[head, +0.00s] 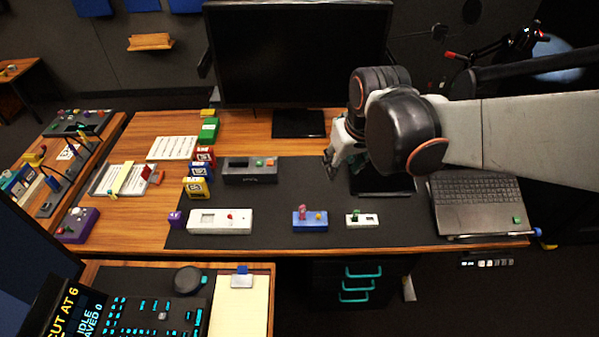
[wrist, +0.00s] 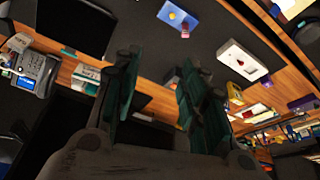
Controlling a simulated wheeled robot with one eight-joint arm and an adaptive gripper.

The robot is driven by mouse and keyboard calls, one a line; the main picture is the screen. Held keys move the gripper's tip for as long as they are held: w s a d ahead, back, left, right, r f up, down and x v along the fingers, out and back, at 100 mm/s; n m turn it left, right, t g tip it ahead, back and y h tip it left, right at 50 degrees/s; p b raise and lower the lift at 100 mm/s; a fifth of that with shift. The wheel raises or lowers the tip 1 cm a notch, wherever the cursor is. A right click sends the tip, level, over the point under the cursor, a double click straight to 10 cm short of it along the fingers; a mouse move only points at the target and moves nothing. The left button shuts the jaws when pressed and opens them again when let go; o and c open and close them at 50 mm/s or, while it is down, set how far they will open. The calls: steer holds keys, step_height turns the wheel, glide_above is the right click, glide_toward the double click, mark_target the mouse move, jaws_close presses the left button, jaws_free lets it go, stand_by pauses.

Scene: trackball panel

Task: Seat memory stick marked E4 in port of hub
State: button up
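No E4 mark is readable, so I cannot tell which item is that memory stick, or which box is the hub. Candidates on the dark mat are a small white box (head: 375,222) with a green piece on it, a blue box (head: 311,225) with a pink upright piece (head: 302,211), and a long white box (head: 205,227) with a red piece. The blue box (wrist: 172,13) and long white box (wrist: 238,58) also show in the wrist view. My gripper (head: 334,162) hangs above the mat's back right. Its fingers are apart with nothing between them in the wrist view (wrist: 158,95).
A dark grey box (head: 248,176) and red, blue and yellow labelled blocks (head: 196,189) stand at the mat's left. A laptop (head: 478,203) lies at right, a monitor (head: 300,55) behind. The mat's middle (head: 290,192) is clear.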

mark_target(303, 207)
steer(key=w+a+f+n+b, duration=0.1)
steer(key=w+a+f+b, duration=0.1)
steer(key=f, duration=0.6)
steer(key=w+a+f+g+b, duration=0.1)
steer(key=w+a+f+b, duration=0.1)
steer(key=f, duration=0.7)
steer(key=w+a+f+n+g+b, duration=0.1)
steer(key=w+a+f+b, duration=0.2)
steer(key=f, duration=0.6)
steer(key=shift+w+a+f+n, duration=0.1)
steer(key=shift+a+n, duration=0.05)
steer(key=shift+a, duration=0.25)
steer(key=shift+w+a+f+n, duration=0.1)
steer(key=shift+a+n, duration=0.05)
steer(key=shift+a, duration=0.2)
steer(key=shift+r, duration=0.1)
steer(key=shift+c, duration=0.5)
steer(key=c, duration=0.7)
steer(key=shift+c, duration=0.3)
steer(key=shift+r, duration=0.1)
